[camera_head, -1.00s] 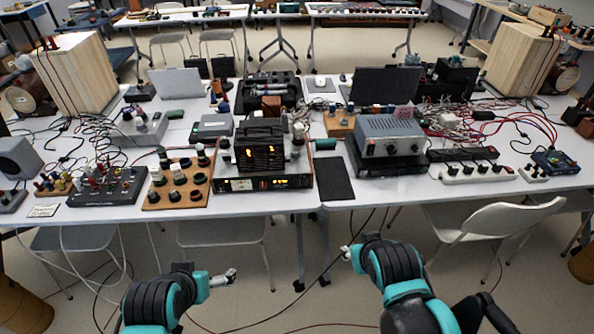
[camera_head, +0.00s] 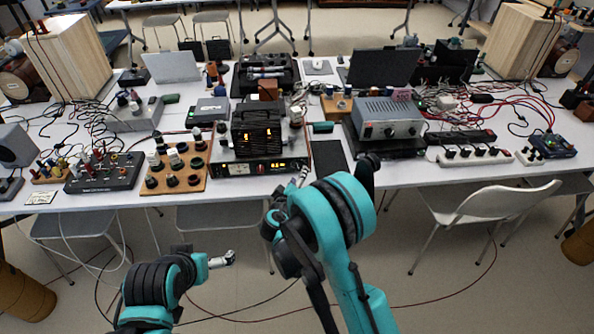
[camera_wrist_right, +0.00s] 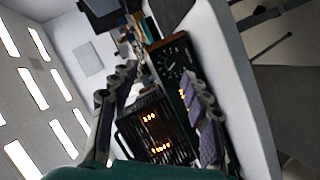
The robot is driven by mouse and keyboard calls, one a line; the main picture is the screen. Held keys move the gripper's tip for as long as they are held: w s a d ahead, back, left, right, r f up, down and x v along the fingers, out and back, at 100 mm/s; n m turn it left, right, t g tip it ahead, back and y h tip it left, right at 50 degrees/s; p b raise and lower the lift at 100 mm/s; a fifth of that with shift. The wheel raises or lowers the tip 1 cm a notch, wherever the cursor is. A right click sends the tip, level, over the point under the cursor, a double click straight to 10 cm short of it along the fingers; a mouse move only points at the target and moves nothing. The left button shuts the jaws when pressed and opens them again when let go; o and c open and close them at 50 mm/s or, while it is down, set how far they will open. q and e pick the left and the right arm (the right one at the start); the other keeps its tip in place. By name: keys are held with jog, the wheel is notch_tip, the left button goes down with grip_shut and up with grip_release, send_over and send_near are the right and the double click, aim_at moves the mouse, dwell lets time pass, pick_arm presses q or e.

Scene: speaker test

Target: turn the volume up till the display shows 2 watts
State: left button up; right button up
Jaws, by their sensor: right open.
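The amplifier is a black unit with a caged top that glows orange; its front panel (camera_head: 262,168) faces me at the table's front edge. Its display (camera_head: 278,166) shows small yellow digits, too small to read. In the right wrist view, a dark round knob (camera_wrist_right: 172,70) with white scale marks sits beside the display's orange digits (camera_wrist_right: 184,95). My right gripper (camera_head: 304,173) is in front of the panel's right end. In the wrist view its fingers (camera_wrist_right: 160,76) are spread, with no visible grip on the knob. My left gripper (camera_head: 230,258) hangs low before the table; its jaw state is unclear.
A board of knobs (camera_head: 176,182) stands left of the amplifier. A black mat (camera_head: 331,161) and a grey box with dials (camera_head: 388,119) are to its right. A white chair (camera_head: 490,205) stands at the front right. The floor in front is mostly clear.

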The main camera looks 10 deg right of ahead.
aim_at(298, 168)
jog(key=shift+n+t, duration=0.4)
jog(key=shift+t, duration=0.1)
jog(key=w+f, duration=0.1)
jog(key=w, duration=0.1)
jog(key=w+f+b, duration=0.1)
jog(key=w, duration=0.2)
jog(key=w+f+b, duration=0.1)
jog(key=w+f, duration=0.1)
jog(key=shift+w+d, duration=0.2)
jog(key=shift+w, duration=0.05)
grip_shut()
